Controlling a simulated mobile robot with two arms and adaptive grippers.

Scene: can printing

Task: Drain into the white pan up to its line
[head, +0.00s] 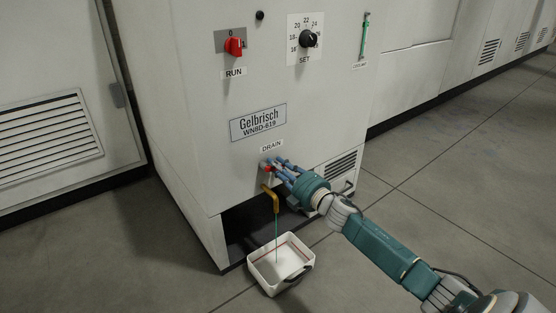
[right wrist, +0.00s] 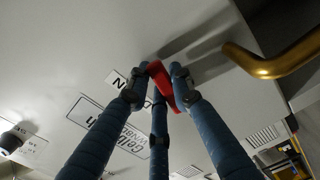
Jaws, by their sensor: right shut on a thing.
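The white pan (head: 283,264) sits on the floor below the drain, in front of the cabinet's dark opening. A red line runs along its inner wall and a dark handle is at its right side. A thin green stream (head: 276,236) falls from the brass spout (head: 272,196) into the pan. How high the liquid stands against the line is hard to tell. My right gripper (head: 277,167) is shut on the red drain handle (head: 267,168) under the DRAIN label. The handle (right wrist: 162,87) and spout (right wrist: 275,65) also show in the right wrist view. My left gripper is not in view.
The white cabinet (head: 212,109) carries a red RUN switch (head: 234,46), a black SET dial (head: 309,39) and a green coolant gauge (head: 364,36). The grey floor (head: 420,190) is clear right of the pan. A vented panel (head: 45,135) stands at left.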

